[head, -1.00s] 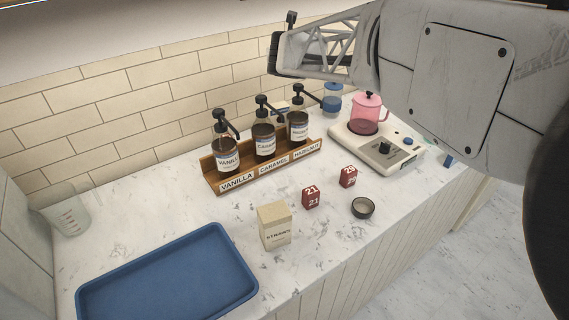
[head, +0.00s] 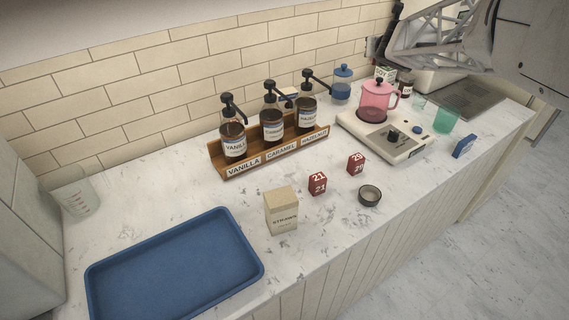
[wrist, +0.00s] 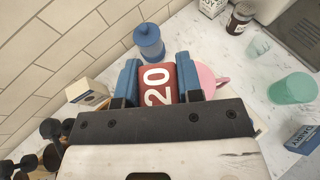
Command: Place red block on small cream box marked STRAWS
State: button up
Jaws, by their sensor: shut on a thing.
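In the head view my arm is at the upper right, and the held block does not show there.
The blue tray (head: 250,282) lies at the front left. A small dark round bowl (head: 369,195) is near the front edge. A wooden rack (head: 222,163) with three pump bottles, a scale (head: 398,152) with a pink pot (head: 376,100), and a teal cup (head: 446,119) stand farther back.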

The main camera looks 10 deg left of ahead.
jog(key=shift+d+f+h, duration=0.5)
jog(key=shift+d+f, duration=0.85)
jog(key=shift+d, duration=5.3)
jog(key=w+d+f+m+h, duration=0.2)
jog(key=w+d+f, duration=0.15)
jog(key=f, duration=0.45)
jog(key=s+a+r, duration=0.3)
jog(key=s+a, duration=1)
jog(key=a, duration=0.1)
jog(key=s+a+r, duration=0.3)
jog(key=s+a, duration=0.9)
jog(key=a, duration=0.1)
jog(key=s+a, duration=0.2)
jog(key=s, duration=0.7)
jog(key=s+a, duration=0.3)
jog(key=s, duration=0.6)
jog(key=s+d+f, duration=0.2)
jog(key=s+d, duration=0.1)
jog(key=s, duration=0.5)
jog(key=s+d+f, duration=0.2)
jog(key=s+d, duration=0.1)
jog(key=s, duration=0.5)
jog(key=shift+s, duration=0.15)
